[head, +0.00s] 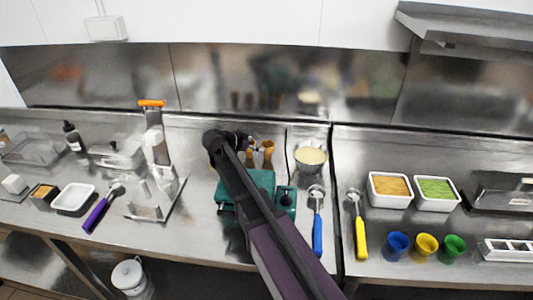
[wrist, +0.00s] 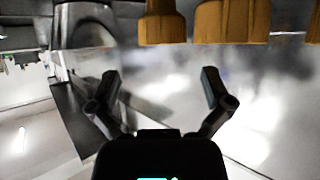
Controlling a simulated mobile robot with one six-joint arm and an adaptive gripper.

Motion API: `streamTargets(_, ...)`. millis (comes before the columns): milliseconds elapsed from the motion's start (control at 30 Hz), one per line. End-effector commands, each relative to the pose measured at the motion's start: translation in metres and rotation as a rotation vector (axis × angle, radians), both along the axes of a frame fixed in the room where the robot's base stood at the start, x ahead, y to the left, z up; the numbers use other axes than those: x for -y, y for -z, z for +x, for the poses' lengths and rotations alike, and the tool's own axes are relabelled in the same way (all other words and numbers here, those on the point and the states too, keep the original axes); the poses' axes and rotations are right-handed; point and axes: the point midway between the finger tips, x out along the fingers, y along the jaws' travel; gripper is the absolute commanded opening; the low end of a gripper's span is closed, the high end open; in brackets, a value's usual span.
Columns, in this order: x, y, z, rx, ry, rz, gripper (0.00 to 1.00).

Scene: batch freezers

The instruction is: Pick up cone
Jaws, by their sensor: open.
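Several tan cones stand in a small group on the steel counter in the head view, with one cone (head: 268,146) just right of my gripper (head: 242,142). My arm hides part of the group. In the wrist view, a cone (wrist: 162,25) and a wider-looking cone (wrist: 232,22) show at the top edge, with part of another cone (wrist: 313,25) at the right edge. My gripper (wrist: 160,78) is open, its two fingers spread wide. Nothing is between the fingers; the cones appear beyond them and apart from them.
A teal device (head: 262,184) sits under my arm. A pale round tub (head: 310,157) stands right of the cones. A blue-handled scoop (head: 317,225) and a yellow-handled scoop (head: 359,230) lie in front. An orange-topped dispenser (head: 153,130) stands to the left.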

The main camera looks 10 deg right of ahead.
Motion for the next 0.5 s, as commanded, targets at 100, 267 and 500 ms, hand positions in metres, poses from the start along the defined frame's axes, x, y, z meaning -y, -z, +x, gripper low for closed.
streamTargets(100, 0.0, 0.0, 0.0, 0.0, 0.0, 0.0, 1.0)
streamTargets(267, 0.0, 0.0, 0.0, 0.0, 0.0, 0.0, 1.0)
streamTargets(500, 0.013, 0.011, 0.009, 0.0, 0.001, 0.0, 1.0)
